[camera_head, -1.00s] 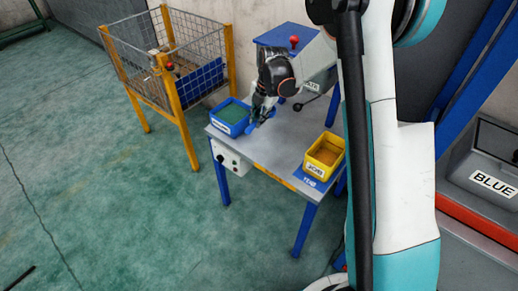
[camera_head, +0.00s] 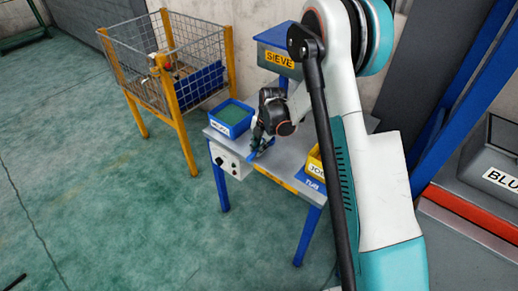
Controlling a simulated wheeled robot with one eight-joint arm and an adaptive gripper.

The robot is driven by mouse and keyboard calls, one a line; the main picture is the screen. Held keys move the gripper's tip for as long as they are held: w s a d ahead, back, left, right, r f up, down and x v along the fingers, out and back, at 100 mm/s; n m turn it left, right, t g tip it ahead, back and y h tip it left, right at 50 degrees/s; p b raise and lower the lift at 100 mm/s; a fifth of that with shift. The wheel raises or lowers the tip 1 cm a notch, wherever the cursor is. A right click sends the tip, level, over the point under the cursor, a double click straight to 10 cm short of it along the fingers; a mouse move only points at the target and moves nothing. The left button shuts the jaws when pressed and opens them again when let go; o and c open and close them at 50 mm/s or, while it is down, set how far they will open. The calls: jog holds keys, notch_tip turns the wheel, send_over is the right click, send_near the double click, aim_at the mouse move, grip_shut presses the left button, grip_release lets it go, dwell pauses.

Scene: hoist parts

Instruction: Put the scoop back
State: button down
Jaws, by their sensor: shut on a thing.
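My gripper (camera_head: 256,145) hangs low over the table's front half, just right of the blue bin, and is shut on a small blue thing that looks like the scoop (camera_head: 253,155). The scoop is mostly hidden by the fingers, and I cannot tell whether it touches the table. The yellow bin (camera_head: 314,163), with a label starting "TOO", stands on the right of the table, partly hidden behind my arm.
The blue bin (camera_head: 232,118) with green contents stands at the table's (camera_head: 281,162) left end. A blue box labelled SIEVE (camera_head: 279,60) stands behind. A wire cage on yellow posts (camera_head: 183,65) is at the left. Green floor is open at the front left.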

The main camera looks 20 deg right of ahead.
jog(key=shift+f, duration=0.15)
jog(key=c, duration=1.6)
grip_release()
